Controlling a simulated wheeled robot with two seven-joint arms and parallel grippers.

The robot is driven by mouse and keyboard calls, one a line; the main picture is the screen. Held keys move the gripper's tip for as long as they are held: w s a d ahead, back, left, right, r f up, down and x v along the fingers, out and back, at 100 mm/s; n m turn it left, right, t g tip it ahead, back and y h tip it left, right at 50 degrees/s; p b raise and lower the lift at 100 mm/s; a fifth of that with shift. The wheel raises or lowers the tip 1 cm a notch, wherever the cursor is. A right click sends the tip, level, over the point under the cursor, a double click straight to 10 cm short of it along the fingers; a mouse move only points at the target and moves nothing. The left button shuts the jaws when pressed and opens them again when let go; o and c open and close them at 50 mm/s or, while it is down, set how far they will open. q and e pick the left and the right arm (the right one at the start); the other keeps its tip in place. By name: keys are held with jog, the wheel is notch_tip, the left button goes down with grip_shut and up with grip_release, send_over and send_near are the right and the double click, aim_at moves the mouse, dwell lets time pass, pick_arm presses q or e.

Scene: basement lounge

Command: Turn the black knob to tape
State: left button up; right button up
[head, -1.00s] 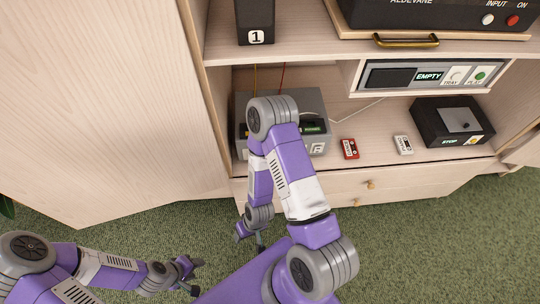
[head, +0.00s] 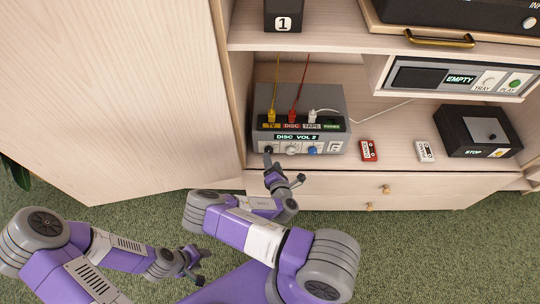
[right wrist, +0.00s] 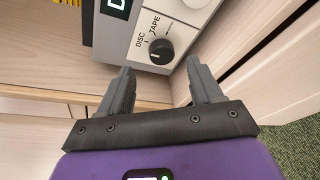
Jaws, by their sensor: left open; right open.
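The grey selector box (head: 340,105) stands on the cabinet shelf, its display reading "DISC VOL 2". Its black knob (right wrist: 160,50) shows in the right wrist view beside the printed words DISC and TAPE. The knob's white mark points roughly left in that view. In the head view the black knob (head: 269,150) is at the box's front left, partly covered by a finger. My right gripper (head: 284,167) is open at the box's front. In the wrist view the fingertips (right wrist: 160,67) lie either side of and just short of the knob. My left gripper (head: 199,268) is open, low over the carpet.
A white knob (head: 293,150) and a blue knob (head: 313,149) sit right of the black one. Yellow, red and white plugs stand on the box. A red cassette (head: 368,151), a white cassette (head: 424,151) and a black deck (head: 470,120) lie to the right. Drawers (head: 340,190) are below.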

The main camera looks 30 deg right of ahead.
aim_at(270, 152)
jog(key=b+x, duration=0.1)
jog(key=x, duration=0.4)
jog(key=shift+f, duration=0.1)
jog(key=c, duration=1.1)
jog(key=shift+o, duration=0.2)
